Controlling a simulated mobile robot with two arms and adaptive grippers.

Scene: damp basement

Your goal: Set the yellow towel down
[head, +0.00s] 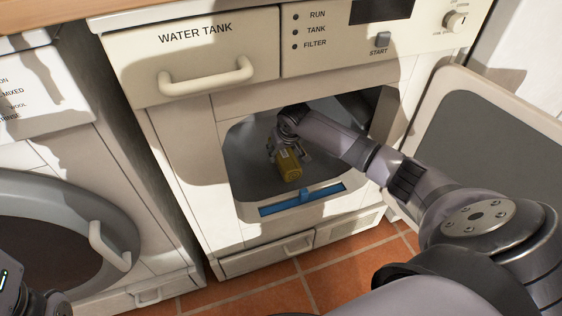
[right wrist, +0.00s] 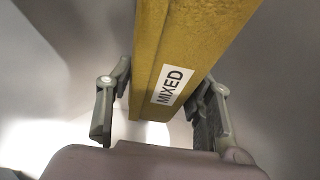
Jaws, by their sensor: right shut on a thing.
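The yellow towel (head: 289,167) is a compact folded block inside the dark opening of the dryer (head: 188,150). In the right wrist view the towel (right wrist: 188,45) has a white label reading MIXED and lies between the fingers. My right gripper (head: 283,152) reaches in through the opening from the right and is shut on the towel. The fingers (right wrist: 160,108) show on both sides of it. I cannot tell whether the towel touches the drum floor. Only a part of my left arm shows at the bottom left corner; its fingers are out of view.
A blue filter strip (head: 302,199) lies along the opening's lower edge, just below the towel. The open dryer door (head: 490,140) stands at the right. A washing machine (head: 55,150) stands at the left. The water tank drawer (head: 195,62) is above the opening. Tiled floor (head: 270,298) shows below.

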